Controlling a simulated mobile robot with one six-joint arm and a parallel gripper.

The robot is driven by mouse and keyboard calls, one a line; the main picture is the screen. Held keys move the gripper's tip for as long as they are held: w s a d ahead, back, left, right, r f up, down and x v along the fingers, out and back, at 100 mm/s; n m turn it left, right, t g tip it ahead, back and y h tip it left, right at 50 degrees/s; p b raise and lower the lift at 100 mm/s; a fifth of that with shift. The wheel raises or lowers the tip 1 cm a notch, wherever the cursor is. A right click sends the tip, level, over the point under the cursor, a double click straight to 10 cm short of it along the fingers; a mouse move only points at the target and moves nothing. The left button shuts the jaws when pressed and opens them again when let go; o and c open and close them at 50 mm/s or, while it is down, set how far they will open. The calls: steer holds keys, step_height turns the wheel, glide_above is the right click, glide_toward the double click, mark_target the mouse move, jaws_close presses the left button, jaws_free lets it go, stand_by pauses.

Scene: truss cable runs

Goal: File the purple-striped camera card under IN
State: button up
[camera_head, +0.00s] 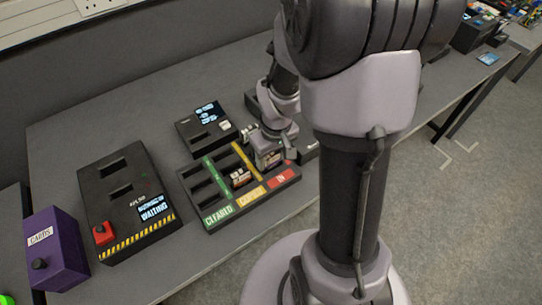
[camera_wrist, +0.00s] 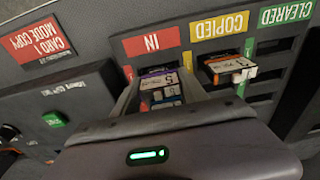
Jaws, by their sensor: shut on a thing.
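The black filing tray (camera_head: 205,222) has three columns labelled CLEARED, COPIED and IN. In the wrist view the red IN label (camera_wrist: 152,41) is at the left of the tray. The purple-striped card (camera_wrist: 158,72) is below that label, between the fingers of my gripper (camera_wrist: 158,84). My gripper is shut on it, at the IN column's slot nearest the label. How deep the card sits is hidden. In the head view my gripper (camera_head: 267,160) is over the IN column. An orange-striped card (camera_wrist: 230,66) stands in the COPIED slot nearest its label.
A purple CARDS box (camera_head: 55,248) and a black machine with a red button and WAITING screen (camera_head: 130,205) stand at the left. A smaller black device (camera_head: 205,130) is behind the tray. In the wrist view a panel with a green button (camera_wrist: 54,118) is close at left.

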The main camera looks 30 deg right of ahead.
steer(key=o, duration=1.5)
steer(key=shift+o, duration=1.4)
step_height(320, 180, up, 8)
steer(key=p, duration=0.6)
steer(key=shift+f, duration=0.2)
